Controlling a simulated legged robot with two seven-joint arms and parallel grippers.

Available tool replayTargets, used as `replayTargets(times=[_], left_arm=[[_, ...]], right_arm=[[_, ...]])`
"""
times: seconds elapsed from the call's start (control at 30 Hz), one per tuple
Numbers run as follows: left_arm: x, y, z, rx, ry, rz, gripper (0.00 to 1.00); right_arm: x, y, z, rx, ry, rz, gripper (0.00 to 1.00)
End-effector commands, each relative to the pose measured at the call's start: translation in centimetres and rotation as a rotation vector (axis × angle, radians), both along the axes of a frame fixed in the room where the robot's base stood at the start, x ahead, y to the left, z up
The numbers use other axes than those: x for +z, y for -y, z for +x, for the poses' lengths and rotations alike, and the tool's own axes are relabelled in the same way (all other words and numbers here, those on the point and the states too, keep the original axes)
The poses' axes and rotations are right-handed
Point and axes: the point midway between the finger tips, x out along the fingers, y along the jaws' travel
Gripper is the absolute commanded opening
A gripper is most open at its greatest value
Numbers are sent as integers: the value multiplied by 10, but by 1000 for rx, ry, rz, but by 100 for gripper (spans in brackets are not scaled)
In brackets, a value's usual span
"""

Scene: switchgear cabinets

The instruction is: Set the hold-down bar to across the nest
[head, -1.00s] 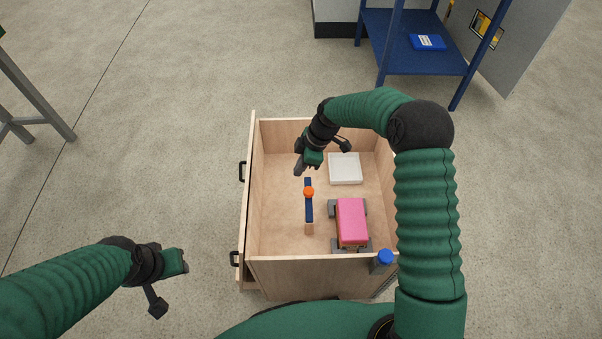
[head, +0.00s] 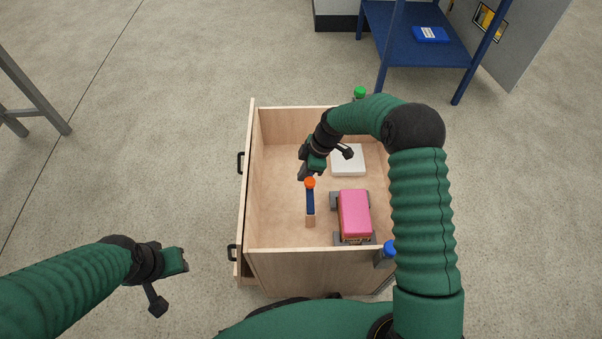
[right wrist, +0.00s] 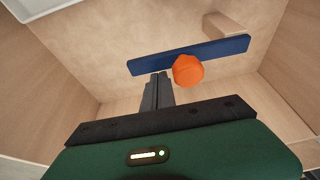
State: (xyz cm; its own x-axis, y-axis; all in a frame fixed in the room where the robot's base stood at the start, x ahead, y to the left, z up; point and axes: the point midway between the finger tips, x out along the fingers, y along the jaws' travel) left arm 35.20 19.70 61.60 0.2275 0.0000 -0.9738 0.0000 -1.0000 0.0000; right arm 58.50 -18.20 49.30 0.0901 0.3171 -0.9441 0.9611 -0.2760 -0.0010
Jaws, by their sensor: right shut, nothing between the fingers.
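The hold-down bar (head: 310,203) is a dark blue strip with an orange knob (head: 310,183). In the head view it runs lengthwise along the left side of the nest, not across it. The nest (head: 336,200) has grey brackets around a pink block (head: 355,212). My right gripper (head: 303,176) is shut and empty, close to the bar's far end and the knob. In the right wrist view its fingers (right wrist: 157,90) are just beside the bar (right wrist: 215,54), left of the knob (right wrist: 188,70); contact cannot be told. My left gripper (head: 184,262) is away to the left; its fingers are unclear.
A wooden crate (head: 300,252) surrounds these things, its walls close by. A white tray (head: 348,160) lies beyond the nest. A wooden block (head: 310,222) sits at the bar's near end. A blue-capped post (head: 388,250) stands at the near right corner. The crate floor at left is bare.

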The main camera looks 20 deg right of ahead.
Motion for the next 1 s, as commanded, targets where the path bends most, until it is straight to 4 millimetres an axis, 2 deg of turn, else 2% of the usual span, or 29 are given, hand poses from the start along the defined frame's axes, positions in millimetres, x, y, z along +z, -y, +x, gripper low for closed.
replayTargets(times=[0.27, 0.47, 1.0], left_arm=[[6, 0, 0, 0, 0, 0, 36], [18, 0, 0, 0, 0, 0, 36], [67, 0, 0, 0, 0, 0, 36]], right_arm=[[2, 5, -1, -39, -1, 0, 0], [4, 16, -3, -142, 0, 1, 0], [5, 64, -30, -629, -4, -1, 0]])
